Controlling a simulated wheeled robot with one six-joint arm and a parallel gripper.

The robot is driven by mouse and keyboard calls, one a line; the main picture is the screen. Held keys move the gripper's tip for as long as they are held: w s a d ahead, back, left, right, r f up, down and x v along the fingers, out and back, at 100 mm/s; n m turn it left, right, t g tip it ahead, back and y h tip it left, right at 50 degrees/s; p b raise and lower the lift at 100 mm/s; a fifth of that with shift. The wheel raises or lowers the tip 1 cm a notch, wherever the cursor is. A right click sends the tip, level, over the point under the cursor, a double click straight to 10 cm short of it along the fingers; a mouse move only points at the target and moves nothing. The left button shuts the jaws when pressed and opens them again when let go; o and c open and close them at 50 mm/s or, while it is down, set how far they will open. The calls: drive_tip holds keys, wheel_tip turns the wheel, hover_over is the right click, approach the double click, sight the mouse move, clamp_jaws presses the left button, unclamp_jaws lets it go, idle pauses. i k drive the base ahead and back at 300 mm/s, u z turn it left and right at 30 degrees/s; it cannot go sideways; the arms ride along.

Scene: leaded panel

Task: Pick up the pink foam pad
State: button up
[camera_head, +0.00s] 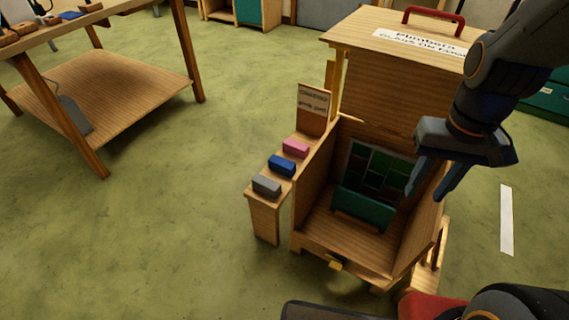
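The pink foam pad (296,148) lies on a narrow wooden ledge (257,191) along the left side of a wooden cabinet. It is the farthest of three pads in a row, behind a blue pad (282,166) and a grey pad (267,186). My gripper (432,185) is at the right, in front of and above the cabinet's open front, well to the right of the pink pad. Its two fingers point down and are apart, with nothing seen between them.
The wooden cabinet (386,90) has a red handle (433,17) on top and a leaded panel (374,170) inside. A sign (313,101) stands behind the pink pad. A workbench (121,85) stands at the upper left. Green floor left of the ledge is clear.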

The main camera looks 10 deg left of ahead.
sight(297, 148)
drive_tip(key=u, duration=0.25)
drive_tip(key=k, duration=0.35)
drive_tip(key=u, duration=1.05)
drive_tip(key=k, duration=1)
drive_tip(key=u, duration=0.95)
drive_tip(key=i, duration=1.2)
drive_tip(key=z, duration=0.3)
drive_tip(key=i, duration=1.3)
drive_tip(key=z, duration=1.4)
drive_tip(key=i, duration=0.9)
drive_tip(key=z, duration=0.75)
